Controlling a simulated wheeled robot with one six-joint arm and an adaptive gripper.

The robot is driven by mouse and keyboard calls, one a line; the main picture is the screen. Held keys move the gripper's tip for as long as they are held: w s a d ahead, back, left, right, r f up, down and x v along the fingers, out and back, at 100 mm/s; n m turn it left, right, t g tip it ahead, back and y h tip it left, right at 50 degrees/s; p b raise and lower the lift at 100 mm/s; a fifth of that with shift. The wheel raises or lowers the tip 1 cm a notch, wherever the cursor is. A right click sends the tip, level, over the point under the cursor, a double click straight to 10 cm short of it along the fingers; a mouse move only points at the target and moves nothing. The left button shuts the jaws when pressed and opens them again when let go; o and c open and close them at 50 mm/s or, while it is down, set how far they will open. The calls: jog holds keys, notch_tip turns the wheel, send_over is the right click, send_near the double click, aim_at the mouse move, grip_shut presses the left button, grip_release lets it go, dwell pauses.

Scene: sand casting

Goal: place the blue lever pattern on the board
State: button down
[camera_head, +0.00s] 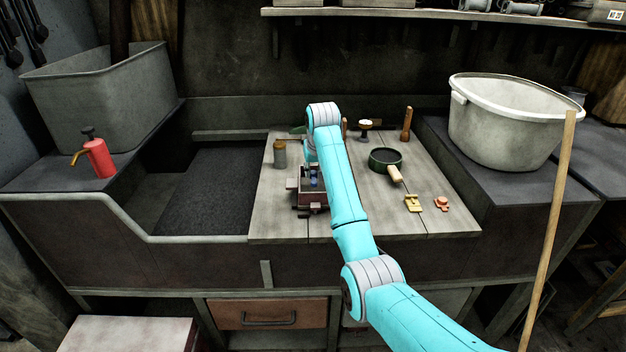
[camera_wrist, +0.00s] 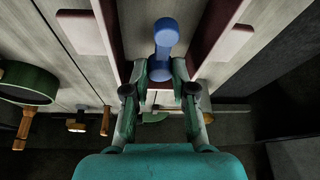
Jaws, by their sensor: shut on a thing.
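The blue lever pattern (camera_wrist: 165,38) is long, with rounded ends. In the wrist view my gripper (camera_wrist: 160,75) is shut on its near end, one finger on each side. The pattern lies between the dark red walls of an open box frame (camera_wrist: 214,30). In the head view a bit of the blue pattern (camera_head: 314,178) shows inside or just above that frame (camera_head: 313,201); I cannot tell if it touches the surface below. My arm hides most of my gripper there. The frame stands on the pale wooden board (camera_head: 272,222) of the bench.
Right of my arm are a round green sieve-like pan (camera_head: 378,157) with a wooden handle, a yellow piece (camera_head: 412,203) and an orange piece (camera_head: 441,204). A grey canister (camera_head: 280,155) stands left of my arm. A dark sand bed (camera_head: 205,195) lies further left.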

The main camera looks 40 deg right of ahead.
aim_at(315, 175)
jog(key=shift+f, duration=1.55)
jog(key=shift+f, duration=0.1)
jog(key=c, duration=1.2)
grip_release()
jog(key=v, duration=1.2)
